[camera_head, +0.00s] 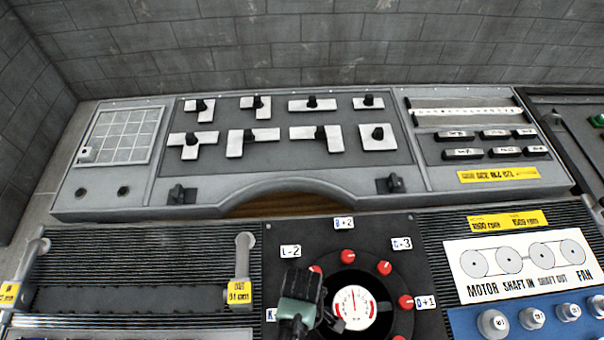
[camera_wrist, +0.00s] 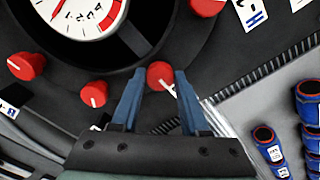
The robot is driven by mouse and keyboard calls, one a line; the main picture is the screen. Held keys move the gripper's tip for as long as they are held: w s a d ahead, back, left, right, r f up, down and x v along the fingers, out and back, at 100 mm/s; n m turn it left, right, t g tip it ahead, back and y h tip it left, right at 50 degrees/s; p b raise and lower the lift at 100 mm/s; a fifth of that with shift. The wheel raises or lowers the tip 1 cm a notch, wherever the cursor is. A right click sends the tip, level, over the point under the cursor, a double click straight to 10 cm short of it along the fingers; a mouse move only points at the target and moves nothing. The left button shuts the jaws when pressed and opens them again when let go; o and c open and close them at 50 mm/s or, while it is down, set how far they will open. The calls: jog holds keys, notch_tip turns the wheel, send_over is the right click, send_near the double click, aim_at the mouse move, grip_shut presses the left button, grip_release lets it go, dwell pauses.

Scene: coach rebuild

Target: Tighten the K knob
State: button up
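The K label (camera_head: 271,314) shows at the left edge of the black dial panel (camera_head: 285,232) in the head view. My gripper covers the area right of it, so the K knob is hidden there. In the wrist view my gripper (camera_wrist: 159,76) is open, with its blue fingers on either side of a red knob (camera_wrist: 161,76) with a white mark. The knob sits between the fingertips; I cannot tell whether they touch it. Its own label is not readable here. A round white gauge (camera_head: 354,307) sits at the panel's middle, inside the ring of red knobs.
Neighbouring red knobs stand close by in the wrist view, one at left (camera_wrist: 94,93) and one at top (camera_wrist: 207,5). Blue and red fittings (camera_wrist: 266,136) rise at the right. A ribbed panel (camera_head: 140,262) lies left, and a switch console (camera_head: 235,205) lies behind.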

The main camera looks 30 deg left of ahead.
grip_shut()
jog(key=shift+m, duration=0.4)
jog(key=m+p, duration=0.1)
jog(key=m, duration=0.2)
jog(key=shift+r+p, duration=0.1)
jog(key=shift+p, duration=0.25)
jog(key=m+p, duration=0.1)
jog(key=m, duration=0.4)
jog(key=m+p, duration=0.1)
jog(key=m, duration=0.3)
jog(key=shift+m, duration=0.4)
jog(key=m, duration=0.4)
jog(key=shift+p, duration=0.35)
jog(key=shift+m, duration=0.3)
